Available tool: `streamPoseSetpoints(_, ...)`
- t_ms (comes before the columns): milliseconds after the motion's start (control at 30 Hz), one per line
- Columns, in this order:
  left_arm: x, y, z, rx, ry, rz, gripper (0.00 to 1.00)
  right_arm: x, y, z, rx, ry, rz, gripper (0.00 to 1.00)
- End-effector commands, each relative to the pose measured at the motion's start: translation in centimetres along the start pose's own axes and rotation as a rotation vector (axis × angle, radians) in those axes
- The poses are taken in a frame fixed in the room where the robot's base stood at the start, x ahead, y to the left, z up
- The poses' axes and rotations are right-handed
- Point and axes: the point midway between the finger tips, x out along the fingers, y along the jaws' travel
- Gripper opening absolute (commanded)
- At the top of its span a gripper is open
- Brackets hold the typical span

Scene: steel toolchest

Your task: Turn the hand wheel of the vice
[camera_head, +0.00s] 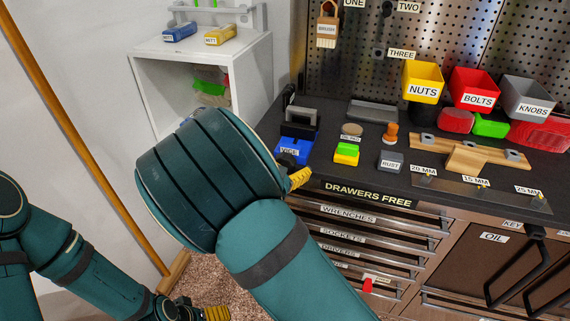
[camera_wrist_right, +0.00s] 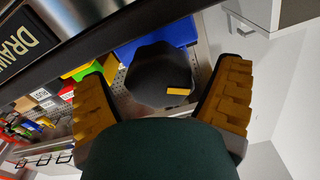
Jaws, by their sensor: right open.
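The blue vice (camera_head: 293,150) with dark jaws stands on the left end of the bench top, its front label partly hidden by my right arm. In the right wrist view its blue body (camera_wrist_right: 160,42) shows behind the dark hand wheel (camera_wrist_right: 158,75), which has a yellow mark on its face. My right gripper (camera_wrist_right: 166,78) is open, with one yellow finger on each side of the wheel and a visible gap to each. In the head view only a yellow finger of it (camera_head: 298,178) shows. My left gripper (camera_head: 215,313) is low at the bottom edge, mostly hidden.
Yellow and green blocks (camera_head: 346,153) and a grey rust box (camera_head: 390,161) stand right of the vice. Labelled drawers (camera_head: 348,216) lie below the bench edge. A white cabinet (camera_head: 255,70) stands to the left, and a broom (camera_head: 85,135) leans on the wall.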

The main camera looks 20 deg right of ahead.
Motion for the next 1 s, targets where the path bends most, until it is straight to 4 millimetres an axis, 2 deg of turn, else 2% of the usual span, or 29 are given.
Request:
streamPoseSetpoints(267,0.0,0.0,0.0,0.0,0.001,0.0,0.89,0.2,0.0,0.0,-0.001,0.0,-0.001,0.89)
streamPoseSetpoints(300,0.0,0.0,0.0,0.0,0.001,0.0,0.89,0.2,0.0,0.0,0.0,0.0,-0.001,0.85)
streamPoseSetpoints(367,0.0,0.0,0.0,0.0,0.001,0.0,0.89,0.2,0.0,0.0,0.0,0.0,-0.001,0.64)
streamPoseSetpoints(400,0.0,0.0,0.0,0.0,0.001,0.0,0.89,0.2,0.0,0.0,0.0,0.0,-0.001,0.49)
streamPoseSetpoints(467,0.0,0.0,0.0,0.0,0.001,0.0,0.89,0.1,0.0,0.0,0.0,0.0,-0.001,0.28)
streamPoseSetpoints(500,0.0,0.0,0.0,0.0,0.001,0.0,0.89,0.1,0.0,0.0,0.0,0.0,-0.001,0.21)
streamPoseSetpoints(767,-0.1,0.1,0.0,0.0,0.0,0.0,0.89,0.1,0.0,0.0,-0.011,0.0,-0.001,0.21)
streamPoseSetpoints(1000,-1.2,0.5,0.1,-0.001,-0.005,0.0,0.89,0.1,-0.1,-0.1,-0.097,-0.001,-0.001,0.21)
